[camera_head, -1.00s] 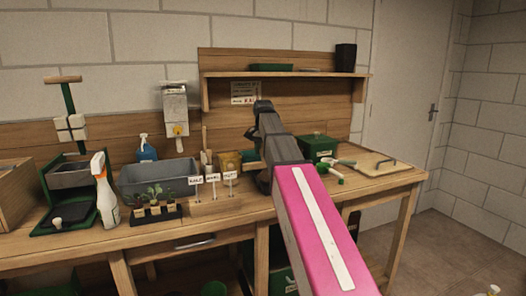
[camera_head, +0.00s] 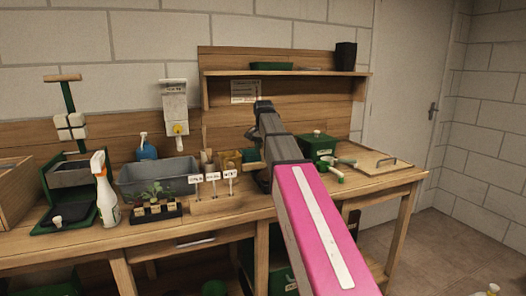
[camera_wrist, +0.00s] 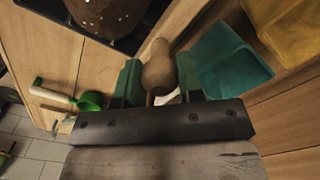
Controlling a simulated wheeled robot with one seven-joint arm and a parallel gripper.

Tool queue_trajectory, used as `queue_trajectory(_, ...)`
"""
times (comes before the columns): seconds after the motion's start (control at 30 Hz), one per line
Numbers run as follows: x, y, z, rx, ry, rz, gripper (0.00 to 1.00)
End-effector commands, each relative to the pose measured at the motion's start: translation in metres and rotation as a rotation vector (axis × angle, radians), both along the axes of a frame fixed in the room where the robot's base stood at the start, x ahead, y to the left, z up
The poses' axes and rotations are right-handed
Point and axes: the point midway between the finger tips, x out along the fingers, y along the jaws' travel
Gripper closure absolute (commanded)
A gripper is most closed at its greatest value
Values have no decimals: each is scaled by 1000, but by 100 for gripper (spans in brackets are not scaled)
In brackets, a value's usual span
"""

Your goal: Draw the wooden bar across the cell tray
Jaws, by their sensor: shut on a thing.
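In the wrist view my gripper (camera_wrist: 158,72) has its green fingers closed on a pale, rounded wooden piece, which I take for the wooden bar (camera_wrist: 157,75). Only its knob-like part shows; the rest is hidden. A black tray (camera_wrist: 62,12), which looks like the cell tray, is at the top left of the wrist view, partly cut off. A brown mound with white specks (camera_wrist: 108,14) lies on it. The held piece is beside the tray; I cannot tell if they touch.
A green-and-white hand tool (camera_wrist: 62,95) lies left of my gripper. A teal container (camera_wrist: 232,62) stands close on the right, with a yellow one (camera_wrist: 285,28) beyond. The bench (camera_head: 235,214) also carries a grey tub (camera_head: 150,178), seedlings (camera_head: 155,205) and a spray bottle (camera_head: 106,195).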

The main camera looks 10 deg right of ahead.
Motion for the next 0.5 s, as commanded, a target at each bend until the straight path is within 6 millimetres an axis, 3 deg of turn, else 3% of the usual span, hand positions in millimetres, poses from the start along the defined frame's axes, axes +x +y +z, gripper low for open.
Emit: queue_trajectory(0.5, -18, -3, 1, 0, 0, 0, 84)
